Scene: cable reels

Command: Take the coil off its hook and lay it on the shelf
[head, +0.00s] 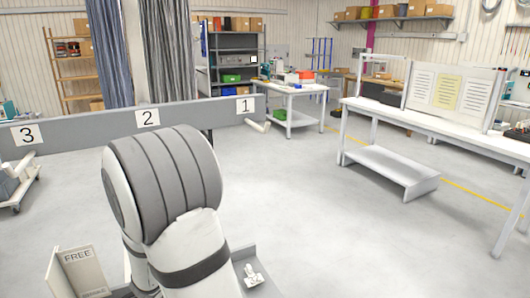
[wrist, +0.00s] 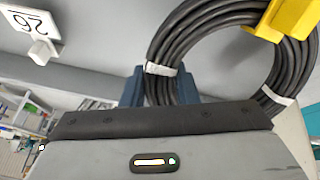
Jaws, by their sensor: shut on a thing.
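The coil (wrist: 163,50) of black cable, bound with white bands, fills the upper right of the wrist view. My gripper (wrist: 162,88) has its blue fingers on either side of the coil's left part and is shut on it. A yellow piece (wrist: 296,18) covers the coil at the upper right; I cannot tell whether it is a hook or a tag. In the head view my arm hides the gripper and the coil. A pale hook (head: 258,126) below sign 1 looks empty. I cannot tell which shelf is meant; a wall shelf (head: 393,20) is at upper right.
A grey rail (head: 180,117) with signs 1, 2 and 3 crosses the left. A white workbench (head: 440,125) with a low white platform (head: 390,172) stands at right. A FREE sign (head: 78,256) is at lower left. The middle floor is clear.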

